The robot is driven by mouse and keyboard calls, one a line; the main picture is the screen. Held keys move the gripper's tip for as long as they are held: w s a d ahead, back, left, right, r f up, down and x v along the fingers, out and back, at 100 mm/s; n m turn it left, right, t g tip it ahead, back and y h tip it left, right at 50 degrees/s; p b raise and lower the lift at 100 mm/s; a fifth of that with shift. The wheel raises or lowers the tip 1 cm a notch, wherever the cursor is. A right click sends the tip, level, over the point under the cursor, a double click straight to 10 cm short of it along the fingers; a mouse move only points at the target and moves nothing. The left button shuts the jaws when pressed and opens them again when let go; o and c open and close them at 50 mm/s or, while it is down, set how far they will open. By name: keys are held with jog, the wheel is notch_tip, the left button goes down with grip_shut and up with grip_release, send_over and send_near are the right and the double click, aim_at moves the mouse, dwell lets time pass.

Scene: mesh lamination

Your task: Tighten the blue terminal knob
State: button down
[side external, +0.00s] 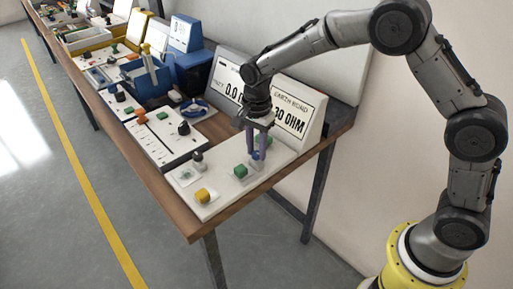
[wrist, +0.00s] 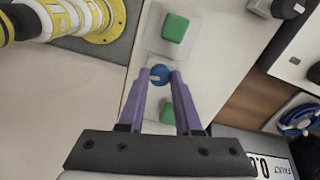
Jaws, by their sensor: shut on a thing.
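The blue terminal knob (wrist: 159,74) is small and round and stands on a white panel (wrist: 207,80). It also shows in the side external view (side external: 257,155), low between the fingers. My gripper (wrist: 160,76) has purple fingers and points down over the panel. Its fingertips are shut on the blue knob, one on each side. In the side external view my gripper (side external: 258,152) partly covers the knob. Whether the knob is turned tight cannot be told.
Green blocks (side external: 240,171) (wrist: 175,28) sit close on either side of the knob. A yellow block (side external: 203,196) and a dark knob (side external: 198,160) are on the same panel. An earth bond display (side external: 297,110) stands behind. Other panels fill the bench (side external: 222,127) leftward.

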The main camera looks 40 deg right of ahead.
aim_at(257, 153)
jog(key=m, duration=0.7)
jog(key=shift+r, duration=0.1)
jog(key=m, duration=0.4)
jog(key=shift+m, duration=1.9)
jog(key=c, duration=0.6)
grip_release()
notch_tip(257, 153, up, 14)
